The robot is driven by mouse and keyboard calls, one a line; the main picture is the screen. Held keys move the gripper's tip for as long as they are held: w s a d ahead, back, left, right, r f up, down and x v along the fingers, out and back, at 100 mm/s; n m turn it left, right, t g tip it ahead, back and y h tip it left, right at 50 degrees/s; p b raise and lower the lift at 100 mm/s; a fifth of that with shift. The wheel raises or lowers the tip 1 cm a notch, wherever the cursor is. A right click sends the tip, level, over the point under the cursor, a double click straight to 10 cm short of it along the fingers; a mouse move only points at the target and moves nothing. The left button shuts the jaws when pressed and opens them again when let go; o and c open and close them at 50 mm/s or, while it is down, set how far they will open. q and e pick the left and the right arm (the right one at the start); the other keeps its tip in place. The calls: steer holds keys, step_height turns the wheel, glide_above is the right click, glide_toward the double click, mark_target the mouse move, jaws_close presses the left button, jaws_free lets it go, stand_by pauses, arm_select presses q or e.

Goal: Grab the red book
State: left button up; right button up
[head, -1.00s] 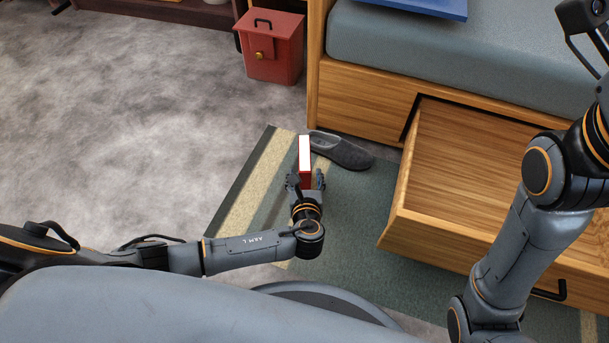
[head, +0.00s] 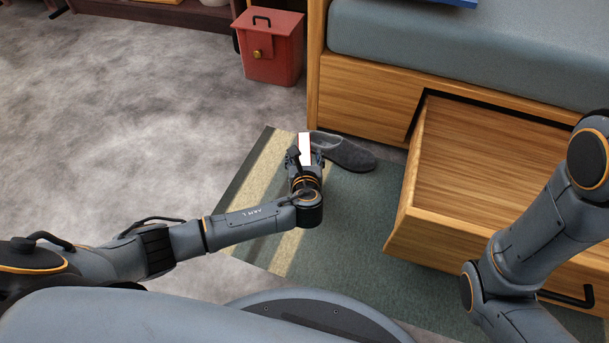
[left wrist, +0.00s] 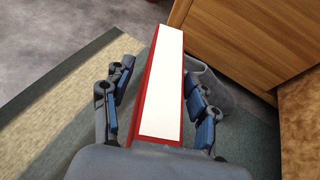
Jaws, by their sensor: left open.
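The red book (head: 304,148) stands upright on the striped rug beside a grey slipper, its white page edge facing up. In the left wrist view the book (left wrist: 163,85) runs between the two fingers of my left gripper (left wrist: 160,112). The fingers are open, one on each side of the book; whether either touches it I cannot tell. In the head view my left gripper (head: 305,163) covers the near part of the book. My right arm shows at the right, but its gripper is out of view.
The grey slipper (head: 342,152) lies just right of the book. An open, empty wooden drawer (head: 490,180) juts out under the bed at right. A red bin (head: 273,50) stands at the back. The grey floor at left is clear.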

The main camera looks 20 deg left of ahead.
arm_select(q)
steer(key=shift+r, duration=0.1)
jaws_close()
stand_by(0.4)
